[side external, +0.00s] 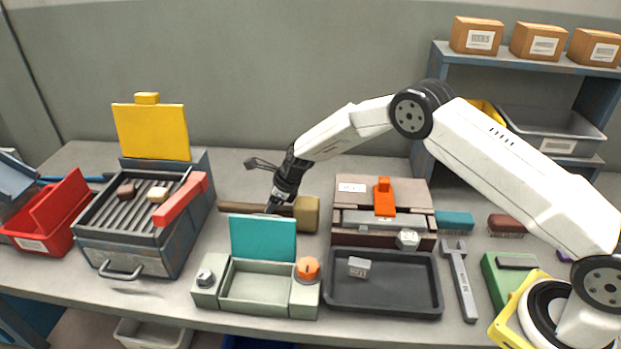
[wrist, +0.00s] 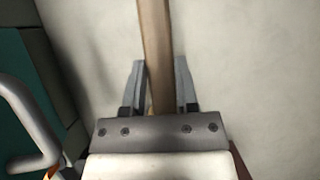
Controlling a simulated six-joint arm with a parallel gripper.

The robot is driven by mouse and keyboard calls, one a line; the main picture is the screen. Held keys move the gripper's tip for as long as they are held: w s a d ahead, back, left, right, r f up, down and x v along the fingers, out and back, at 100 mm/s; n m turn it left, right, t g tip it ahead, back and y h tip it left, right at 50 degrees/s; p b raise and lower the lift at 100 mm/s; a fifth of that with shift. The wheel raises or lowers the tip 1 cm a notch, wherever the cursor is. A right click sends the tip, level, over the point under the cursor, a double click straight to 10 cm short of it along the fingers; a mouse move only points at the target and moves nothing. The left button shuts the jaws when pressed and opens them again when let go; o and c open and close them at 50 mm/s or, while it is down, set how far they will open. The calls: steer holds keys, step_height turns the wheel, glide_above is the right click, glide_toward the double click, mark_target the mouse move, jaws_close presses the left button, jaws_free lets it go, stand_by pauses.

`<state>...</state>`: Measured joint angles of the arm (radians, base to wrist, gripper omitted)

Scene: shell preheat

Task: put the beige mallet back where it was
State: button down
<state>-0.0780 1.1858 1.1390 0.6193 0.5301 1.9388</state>
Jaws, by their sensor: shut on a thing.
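The beige mallet (side external: 306,213) has a blocky beige head and a brown wooden handle. It is at the back middle of the bench in the side external view, with its head to the right and its handle running left. My gripper (side external: 272,208) is over the handle, left of the head, and is shut on it. In the wrist view the handle (wrist: 154,50) runs between the two fingers of my gripper (wrist: 161,85). The mallet's head is out of the wrist view. I cannot tell whether the mallet touches the bench.
A grill-like box with a yellow lid (side external: 152,132) stands left. A pale green box with a teal lid (side external: 263,239) is in front of the mallet. A dark tray (side external: 385,300) and a brown fixture with an orange handle (side external: 384,197) are to the right. A wrench (side external: 460,280) lies beyond.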

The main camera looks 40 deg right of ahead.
steer(key=shift+f, duration=0.6)
stand_by(0.7)
steer(key=shift+c, duration=1.4)
jaws_free()
steer(key=shift+f, duration=0.1)
steer(key=shift+v, duration=4)
